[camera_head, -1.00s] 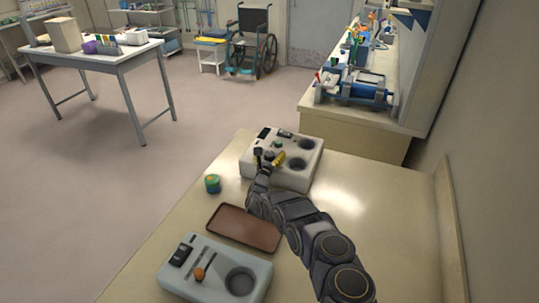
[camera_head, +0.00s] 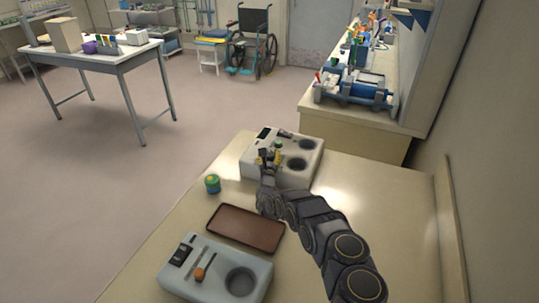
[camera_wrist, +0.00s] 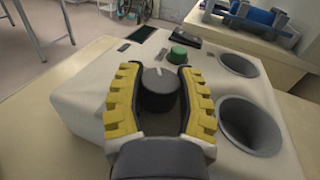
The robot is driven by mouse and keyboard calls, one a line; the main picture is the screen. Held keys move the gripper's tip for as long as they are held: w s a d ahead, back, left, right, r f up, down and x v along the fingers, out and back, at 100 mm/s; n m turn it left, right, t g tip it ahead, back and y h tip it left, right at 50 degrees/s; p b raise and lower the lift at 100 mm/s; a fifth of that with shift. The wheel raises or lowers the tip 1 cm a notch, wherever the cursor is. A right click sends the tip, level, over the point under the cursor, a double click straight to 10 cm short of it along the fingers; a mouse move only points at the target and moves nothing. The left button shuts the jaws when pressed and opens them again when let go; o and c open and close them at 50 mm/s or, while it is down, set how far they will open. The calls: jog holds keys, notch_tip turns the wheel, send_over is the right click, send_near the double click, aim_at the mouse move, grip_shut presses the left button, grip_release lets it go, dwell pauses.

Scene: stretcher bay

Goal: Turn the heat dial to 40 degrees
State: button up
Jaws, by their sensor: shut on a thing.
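The white heating unit (camera_head: 312,146) stands at the far end of the bench. It has two round wells on its right side. In the wrist view, its dark round dial (camera_wrist: 158,100) carries a pale pointer mark near the far edge. My gripper (camera_wrist: 157,72) has yellow ridged fingers on either side of the dial and is shut on it. In the head view, my gripper (camera_head: 269,157) is over the left part of the unit and hides the dial. A green knob (camera_wrist: 178,54) sits just beyond the dial. No degree marks are readable.
A second grey unit (camera_head: 215,268) with an orange-knobbed lever is nearest. The bench's right side is clear apart from my arm.

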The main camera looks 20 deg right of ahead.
jog(key=shift+f, duration=0.1)
jog(key=o, duration=1.1)
jog(key=shift+v, duration=6.05)
